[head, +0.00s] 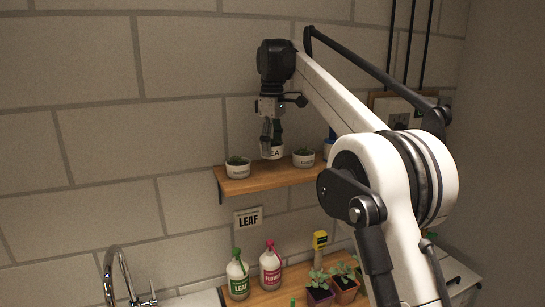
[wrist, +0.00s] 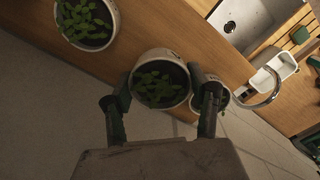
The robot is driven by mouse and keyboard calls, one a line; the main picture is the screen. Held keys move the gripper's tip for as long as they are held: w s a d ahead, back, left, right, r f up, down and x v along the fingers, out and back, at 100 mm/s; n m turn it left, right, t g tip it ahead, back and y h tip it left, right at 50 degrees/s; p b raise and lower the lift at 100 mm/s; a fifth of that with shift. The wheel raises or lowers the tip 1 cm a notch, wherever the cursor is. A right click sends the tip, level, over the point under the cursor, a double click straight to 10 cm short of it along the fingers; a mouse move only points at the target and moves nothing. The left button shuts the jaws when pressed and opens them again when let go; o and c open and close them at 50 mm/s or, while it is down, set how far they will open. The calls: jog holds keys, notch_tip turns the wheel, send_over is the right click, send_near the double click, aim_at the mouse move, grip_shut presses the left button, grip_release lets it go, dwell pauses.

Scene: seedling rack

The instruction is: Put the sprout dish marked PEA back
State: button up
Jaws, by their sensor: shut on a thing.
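My gripper (head: 267,144) is above the wall shelf and shut on a white sprout dish (head: 276,153). The letters EA show on the dish's front; a finger hides the left part of its label. In the wrist view the held dish (wrist: 160,84) is round, with green sprouts in dark soil, and sits between both fingers. It looks upright. The wooden wall shelf (head: 264,183) is below it; whether the dish touches the shelf is hard to tell. It is between two other dishes.
A white dish (head: 238,168) stands on the shelf's left end and another (head: 303,159) to the right.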

aim_at(272, 158)
jog(key=shift+f+p, duration=0.3)
jog(key=shift+f, duration=1.8)
jog(key=shift+f, duration=0.15)
jog(key=o, duration=1.3)
jog(key=shift+o, duration=0.2)
notch_tip(272, 158, up, 11)
jog(key=shift+r+p, duration=0.2)
jog(key=shift+p, duration=0.8)
jog(key=shift+r+p, duration=0.5)
jog(key=shift+d, duration=0.1)
